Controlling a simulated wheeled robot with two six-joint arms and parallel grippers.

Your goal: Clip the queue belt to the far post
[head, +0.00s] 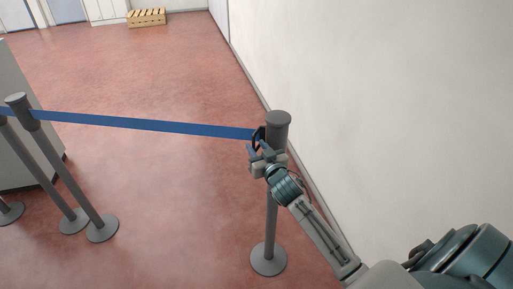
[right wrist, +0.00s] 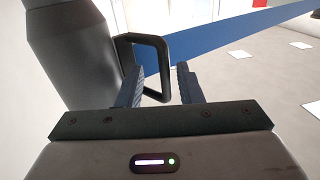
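The blue queue belt (head: 150,124) runs taut from the grey post at the left to the far post (head: 278,135) beside the wall. Its black end clip (head: 259,137) is at the head of the far post. In the right wrist view the black loop of the clip (right wrist: 166,75) meets the side of the post (right wrist: 75,50), and the belt (right wrist: 225,45) leads away right. I cannot tell if it is latched. My right gripper (head: 260,149) is open, its fingers (right wrist: 160,87) apart with the loop between or just beyond them. My left gripper is out of view.
Several grey posts with round bases (head: 102,228) stand at the left near a grey counter (head: 22,125). A white wall (head: 370,90) runs close along the right. The red floor between is clear.

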